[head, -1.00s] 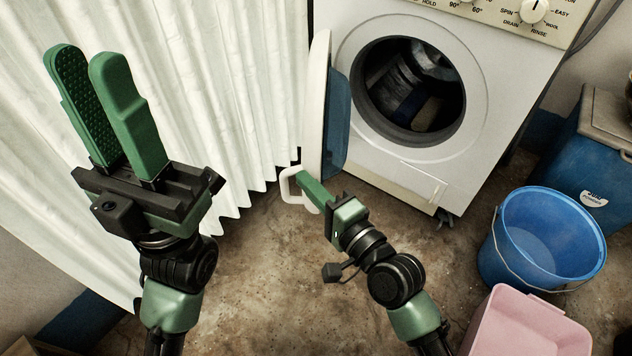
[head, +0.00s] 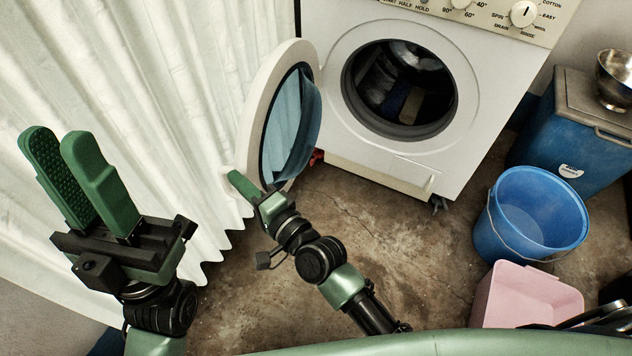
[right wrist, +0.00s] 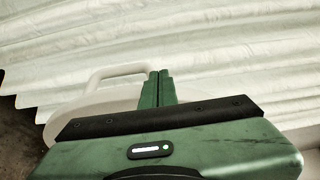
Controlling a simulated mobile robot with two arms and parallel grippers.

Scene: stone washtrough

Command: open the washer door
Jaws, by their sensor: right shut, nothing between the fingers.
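The washer door (head: 257,112), a white ring with bluish glass, stands wide open, swung out to the left of the washer (head: 478,75). The round opening (head: 400,92) is uncovered, with dark laundry inside. My right gripper (head: 236,180) is shut and empty at the door's lower outer side. In the right wrist view its closed fingers (right wrist: 158,85) are beside the white loop handle (right wrist: 96,82), over the door's pale outer face (right wrist: 75,110); I cannot tell whether they touch it. My left gripper (head: 60,140) is open and empty, raised in front of the curtain, away from the door.
A white pleated curtain (head: 150,80) hangs close behind the door on the left. A blue bucket (head: 490,235), a pink basin (head: 515,300) and a blue lidded bin (head: 550,150) stand at the right. The concrete floor (head: 400,235) in front of the washer is clear.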

